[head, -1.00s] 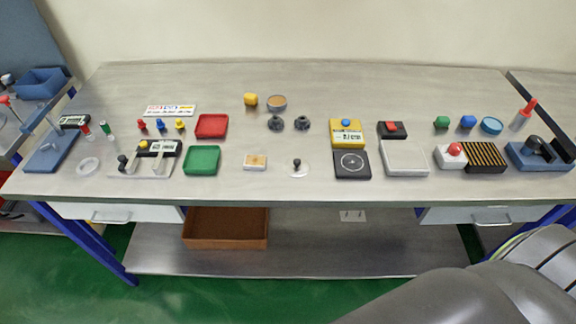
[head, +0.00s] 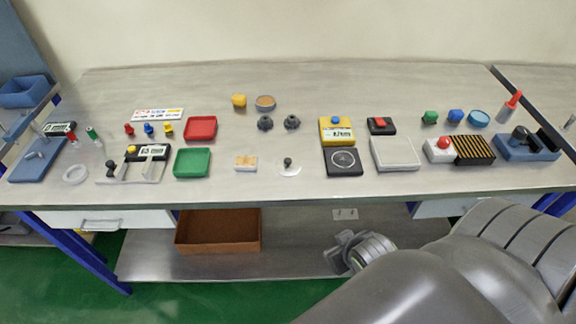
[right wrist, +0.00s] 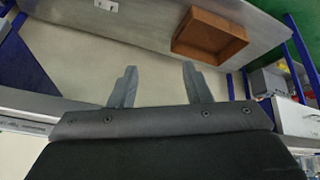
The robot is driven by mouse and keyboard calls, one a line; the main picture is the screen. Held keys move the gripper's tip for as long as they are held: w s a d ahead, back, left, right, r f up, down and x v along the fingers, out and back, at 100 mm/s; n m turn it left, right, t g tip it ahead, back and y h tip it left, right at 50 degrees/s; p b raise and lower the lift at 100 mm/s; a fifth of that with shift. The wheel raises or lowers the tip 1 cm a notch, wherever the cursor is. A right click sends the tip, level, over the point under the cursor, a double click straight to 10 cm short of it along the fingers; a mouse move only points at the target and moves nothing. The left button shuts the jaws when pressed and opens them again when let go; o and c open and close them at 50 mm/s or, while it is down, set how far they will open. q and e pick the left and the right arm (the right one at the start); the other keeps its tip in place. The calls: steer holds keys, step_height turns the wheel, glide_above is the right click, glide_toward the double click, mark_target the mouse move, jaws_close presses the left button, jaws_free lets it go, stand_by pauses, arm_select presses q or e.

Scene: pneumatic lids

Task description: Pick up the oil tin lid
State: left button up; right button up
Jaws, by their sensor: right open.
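No lid is labelled, so I cannot tell for sure which is the oil tin lid. A round grey tin with a tan top (head: 265,102) stands at the back middle of the bench. A blue round lid-like piece (head: 478,118) lies at the back right. A pale disc with a dark knob (head: 288,167) lies near the front edge. My right gripper (right wrist: 158,80) is open and empty, pointing at the space below the bench in the right wrist view. In the head view my right arm is low, in front of the bench and apart from everything on it. My left gripper is out of view.
The bench top (head: 330,85) is clear along the back. Red (head: 201,128) and green (head: 192,162) trays, a yellow device (head: 337,131) and a grey tray (head: 395,153) stand towards the front. A brown bin (head: 218,232) sits on the lower shelf (head: 300,262).

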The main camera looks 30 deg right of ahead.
steer(key=w+r+t, duration=0.8)
steer(key=w+r, duration=0.2)
steer(key=r, duration=0.3)
steer(key=p, duration=0.2)
glide_toward(290, 163)
steer(key=w, duration=0.3)
steer(key=shift+w+f+m, duration=0.15)
steer(key=shift+f+m, duration=0.1)
steer(key=shift+m, duration=0.15)
steer(key=shift+f+p+x, duration=0.15)
steer(key=shift+p+x, duration=0.25)
steer(key=shift+x, duration=1.2)
steer(key=shift+f+p+x, duration=0.15)
steer(key=shift+p+x, duration=0.2)
steer(key=shift+x, duration=1.2)
steer(key=shift+d, duration=0.15)
jaws_close()
